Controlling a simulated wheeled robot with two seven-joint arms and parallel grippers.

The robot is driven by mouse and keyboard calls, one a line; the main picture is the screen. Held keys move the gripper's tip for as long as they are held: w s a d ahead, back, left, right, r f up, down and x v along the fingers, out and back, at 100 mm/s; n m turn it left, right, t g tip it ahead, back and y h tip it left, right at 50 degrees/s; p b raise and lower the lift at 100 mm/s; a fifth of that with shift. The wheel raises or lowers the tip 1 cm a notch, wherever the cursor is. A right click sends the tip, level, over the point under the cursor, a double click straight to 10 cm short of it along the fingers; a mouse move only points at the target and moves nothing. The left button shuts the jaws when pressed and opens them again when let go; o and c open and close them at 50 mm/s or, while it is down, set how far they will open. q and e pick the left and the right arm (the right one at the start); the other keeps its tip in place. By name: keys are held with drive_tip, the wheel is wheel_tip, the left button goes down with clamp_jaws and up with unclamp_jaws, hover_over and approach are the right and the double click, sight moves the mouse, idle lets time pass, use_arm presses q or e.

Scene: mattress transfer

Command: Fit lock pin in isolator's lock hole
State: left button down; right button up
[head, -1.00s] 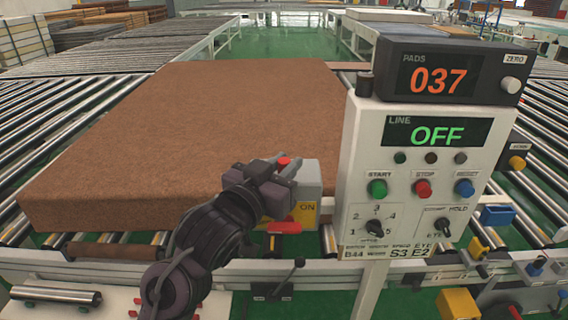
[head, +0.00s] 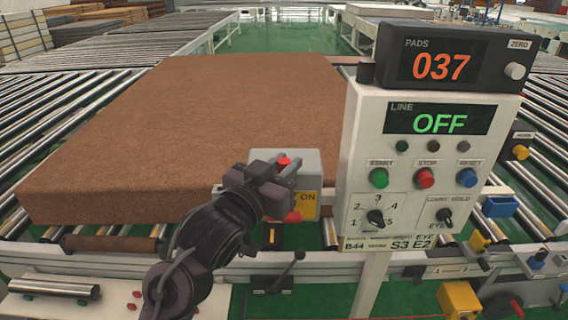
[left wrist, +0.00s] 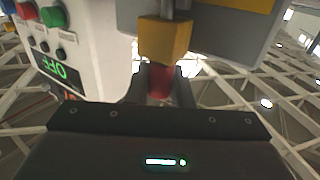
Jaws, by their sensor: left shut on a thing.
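The isolator is a grey box (head: 307,162) with a yellow ON plate (head: 308,198), left of the control panel. A red lever (head: 292,216) shows at its lower front, partly covered by my gripper. My left gripper (head: 278,174) is in front of the box, shut on what looks like the lock pin, whose red end (head: 284,160) shows between the fingers. In the left wrist view the fingers grip the red part (left wrist: 159,82), with a yellow block (left wrist: 165,40) and a thin grey shaft beyond it. The lock hole cannot be made out. My right gripper is out of view.
The control panel (head: 372,150) stands close at the right, its display reading OFF. A large brown mattress pad (head: 190,130) lies on the rollers behind. A conveyor rail (head: 200,262) with a small black lever (head: 290,270) runs below the gripper.

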use_arm(q)
drive_tip(key=shift+f, duration=0.3)
drive_tip(key=c, duration=1.2)
unclamp_jaws()
drive_tip(key=shift+s+a, duration=0.2)
drive_tip(key=shift+s, duration=0.15)
drive_tip(key=b+v, duration=0.1)
drive_tip(key=v, duration=0.6)
